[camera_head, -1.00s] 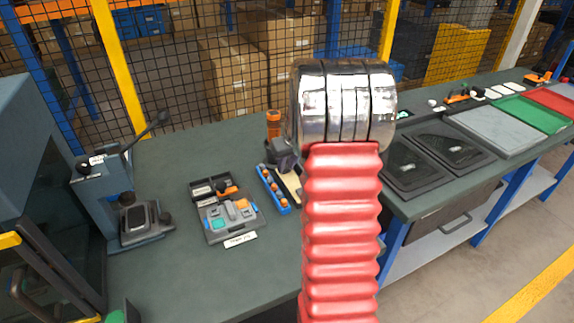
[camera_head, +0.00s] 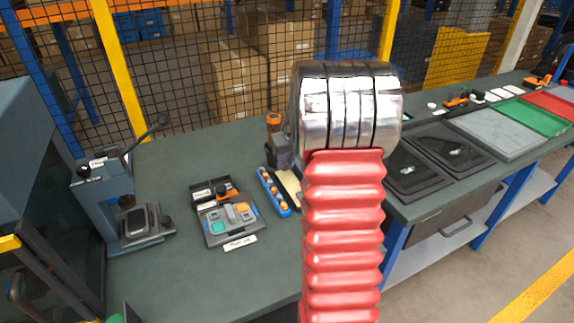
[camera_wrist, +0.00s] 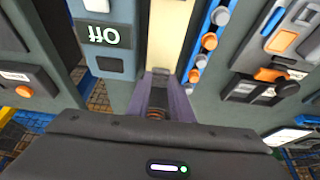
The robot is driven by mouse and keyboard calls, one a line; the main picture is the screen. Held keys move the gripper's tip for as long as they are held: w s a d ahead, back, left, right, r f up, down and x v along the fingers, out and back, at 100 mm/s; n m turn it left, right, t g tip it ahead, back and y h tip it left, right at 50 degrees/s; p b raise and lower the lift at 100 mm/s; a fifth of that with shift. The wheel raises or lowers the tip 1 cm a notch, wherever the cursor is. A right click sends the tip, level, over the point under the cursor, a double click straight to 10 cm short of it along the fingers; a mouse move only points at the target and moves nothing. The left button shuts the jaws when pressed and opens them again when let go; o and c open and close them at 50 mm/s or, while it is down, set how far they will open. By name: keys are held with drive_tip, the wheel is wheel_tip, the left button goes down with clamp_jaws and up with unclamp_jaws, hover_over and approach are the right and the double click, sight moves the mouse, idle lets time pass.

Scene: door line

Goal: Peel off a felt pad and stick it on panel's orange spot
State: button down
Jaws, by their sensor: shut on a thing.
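My gripper (camera_wrist: 160,78) is shut, with its two purple-grey fingers close together in the wrist view. A small grey thing shows at the fingertips, too small to make out. The fingertips are at the near end of a cream strip (camera_wrist: 169,30), which also shows in the head view (camera_head: 290,186). I cannot tell whether they touch it. In the head view my gripper (camera_head: 280,155) is partly hidden behind my red arm. A grey fixture (camera_head: 228,217) with orange and teal parts lies to its left. I cannot pick out a felt pad or the panel's orange spot for sure.
A blue rack (camera_head: 272,192) of orange-topped pieces lies beside the cream strip. An orange cylinder (camera_head: 273,120) stands behind the gripper. A lever press (camera_head: 100,195) stands at left. Dark panels (camera_head: 450,150) and grey, green and red trays are at right. The left front bench is clear.

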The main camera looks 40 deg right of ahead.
sight(286, 166)
drive_tip(key=shift+r, duration=1.9)
